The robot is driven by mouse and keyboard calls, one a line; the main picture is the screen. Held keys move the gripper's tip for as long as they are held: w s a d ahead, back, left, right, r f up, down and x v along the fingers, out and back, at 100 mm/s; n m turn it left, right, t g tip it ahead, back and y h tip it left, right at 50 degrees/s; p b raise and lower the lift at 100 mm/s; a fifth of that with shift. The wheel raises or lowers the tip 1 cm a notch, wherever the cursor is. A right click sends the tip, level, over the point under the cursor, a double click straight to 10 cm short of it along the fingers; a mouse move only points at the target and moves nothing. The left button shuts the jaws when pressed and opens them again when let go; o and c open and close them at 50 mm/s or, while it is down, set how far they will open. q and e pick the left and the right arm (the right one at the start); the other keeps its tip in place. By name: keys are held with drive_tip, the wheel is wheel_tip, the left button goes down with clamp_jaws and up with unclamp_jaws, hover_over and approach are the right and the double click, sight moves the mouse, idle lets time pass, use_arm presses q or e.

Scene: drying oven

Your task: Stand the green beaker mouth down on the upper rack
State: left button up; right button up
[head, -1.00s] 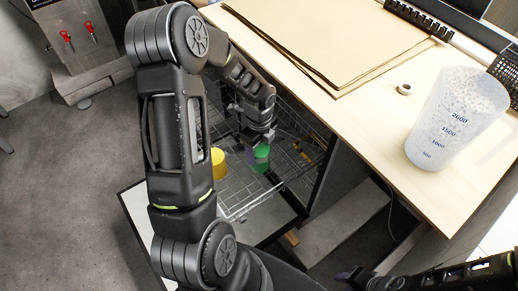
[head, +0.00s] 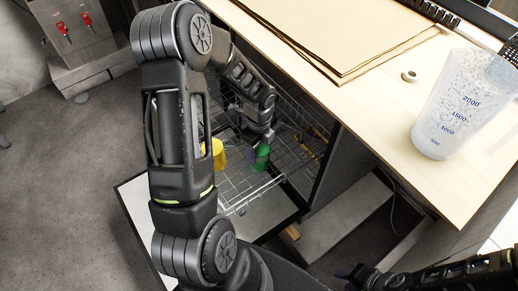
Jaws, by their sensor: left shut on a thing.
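The green beaker (head: 262,160) is small in the head view, just below the end of my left arm. My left gripper (head: 262,146) is shut on it, and the fingers partly hide it. Beaker and gripper are over the front part of the wire upper rack (head: 240,196). Whether the beaker touches the wires and which way its mouth points are too small to tell. My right gripper (head: 350,274) is at the bottom edge, away from the rack, and its jaws are unclear.
A yellow beaker (head: 219,153) is on the rack to the left of the green one, partly behind my arm. The wooden worktop (head: 390,125) overhangs at the right, with a large graduated beaker (head: 455,115). An open door panel (head: 140,215) lies at the lower left.

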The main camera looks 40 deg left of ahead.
use_arm(q)
drive_tip(key=shift+f, duration=0.35)
drive_tip(key=o, duration=1.6)
wheel_tip(320, 180, up, 8)
drive_tip(key=shift+f, duration=0.1)
idle(0.4)
